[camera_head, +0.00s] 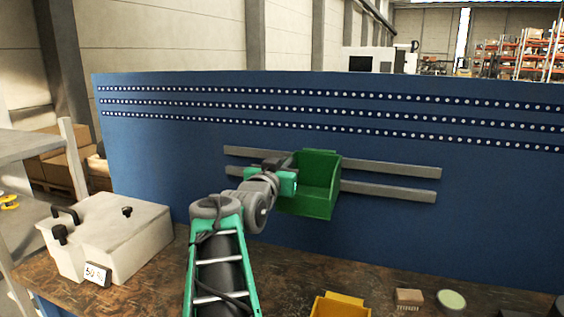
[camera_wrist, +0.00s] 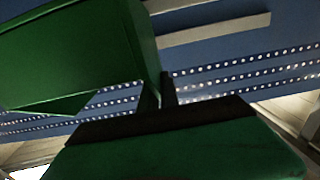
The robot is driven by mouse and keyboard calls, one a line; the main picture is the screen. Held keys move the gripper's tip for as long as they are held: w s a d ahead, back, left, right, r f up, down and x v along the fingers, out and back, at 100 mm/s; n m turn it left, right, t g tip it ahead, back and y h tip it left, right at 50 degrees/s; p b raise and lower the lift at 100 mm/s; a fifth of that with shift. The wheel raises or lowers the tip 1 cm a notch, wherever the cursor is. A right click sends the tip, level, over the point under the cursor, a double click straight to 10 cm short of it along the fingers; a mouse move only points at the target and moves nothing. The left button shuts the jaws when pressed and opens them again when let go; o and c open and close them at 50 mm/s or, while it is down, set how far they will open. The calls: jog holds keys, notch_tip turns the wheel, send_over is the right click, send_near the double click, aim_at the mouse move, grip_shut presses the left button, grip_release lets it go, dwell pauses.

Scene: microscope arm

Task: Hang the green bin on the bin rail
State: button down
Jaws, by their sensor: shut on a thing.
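The green bin (camera_head: 318,190) is upright in front of the bin rail (camera_head: 390,191), which is two grey horizontal strips on a blue back panel. The bin covers the middle of both strips. I cannot tell whether its back touches or hooks on them. My gripper (camera_head: 288,167) is at the bin's left side, shut on it. In the wrist view the bin (camera_wrist: 85,50) fills the upper left, and my gripper's dark fingers (camera_wrist: 160,92) pinch a wall of it. The grey strips (camera_wrist: 215,30) show to the right of the bin there.
A yellow bin (camera_head: 340,306), a small brown block (camera_head: 408,297) and a pale green disc (camera_head: 451,299) are at the bench's front right. A grey case (camera_head: 108,235) with black knobs stands at the left. Perforated strips (camera_head: 330,110) run along the panel above the rail.

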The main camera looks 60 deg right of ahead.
aim_at(296, 162)
jog(key=shift+w+d+r+p, duration=0.1)
jog(key=shift+w+d+p, duration=0.05)
jog(key=shift+d+p, duration=0.8)
jog(key=shift+w+d+r+p, duration=0.15)
jog(key=shift+d+p, duration=0.5)
jog(key=shift+d, duration=0.5)
jog(key=shift+w+d+f+p, duration=0.1)
jog(key=shift+w+d+p, duration=0.05)
jog(key=shift+d+p, duration=0.8)
notch_tip(296, 162, down, 3)
jog(key=b, duration=0.3)
jog(key=shift+d+r, duration=0.1)
jog(key=shift+r, duration=0.05)
jog(key=c, duration=1.5)
grip_release()
jog(key=a, duration=0.2)
jog(key=a+b, duration=0.1)
jog(key=a, duration=0.2)
jog(key=s+a+b, duration=0.1)
jog(key=a, duration=0.1)
jog(key=shift+a, duration=0.5)
